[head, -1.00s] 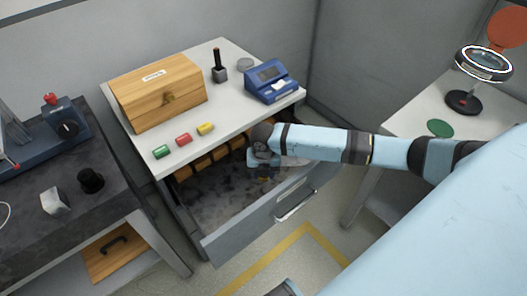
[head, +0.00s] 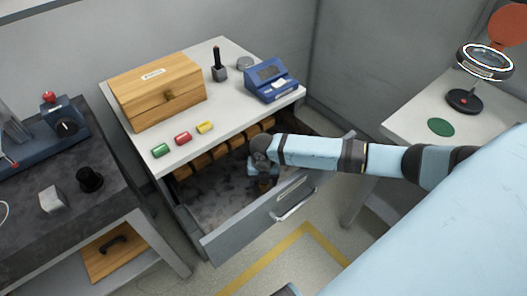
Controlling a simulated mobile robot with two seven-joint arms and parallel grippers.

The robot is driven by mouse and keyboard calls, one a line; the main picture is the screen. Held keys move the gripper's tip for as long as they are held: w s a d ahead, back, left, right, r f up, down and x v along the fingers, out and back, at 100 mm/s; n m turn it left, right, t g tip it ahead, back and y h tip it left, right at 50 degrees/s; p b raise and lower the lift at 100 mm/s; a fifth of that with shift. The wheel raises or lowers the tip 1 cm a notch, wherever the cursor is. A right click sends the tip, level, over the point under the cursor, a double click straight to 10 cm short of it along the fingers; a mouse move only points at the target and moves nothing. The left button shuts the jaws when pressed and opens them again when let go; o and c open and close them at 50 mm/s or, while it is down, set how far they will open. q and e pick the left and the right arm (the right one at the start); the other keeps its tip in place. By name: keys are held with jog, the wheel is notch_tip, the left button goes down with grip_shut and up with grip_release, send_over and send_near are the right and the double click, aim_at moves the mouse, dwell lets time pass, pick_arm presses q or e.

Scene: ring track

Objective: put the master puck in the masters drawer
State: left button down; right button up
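The open drawer (head: 222,245) is pulled out from under the white-topped bench and has a grey front with a metal handle. Its dark, mottled floor shows, with a row of several wooden blocks (head: 208,165) along the back. My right gripper (head: 265,186) points down inside the drawer, near its right half. Its fingers are small and partly hidden by my wrist, so I cannot tell whether they are open or hold anything. I cannot pick out the master puck with certainty. A grey disc (head: 245,64) lies at the back of the bench top.
On the bench stand a wooden box (head: 150,105), a black-handled stamp (head: 219,68), a blue device (head: 272,82) and green, red and yellow pieces (head: 182,138). A dark bench (head: 60,180) is at left. A white table (head: 420,115) with a magnifier is at right.

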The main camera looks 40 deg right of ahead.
notch_tip(320, 180, up, 12)
jog(key=p, duration=0.1)
jog(key=shift+r, duration=0.15)
dwell(0.4)
jog(key=shift+p, duration=0.3)
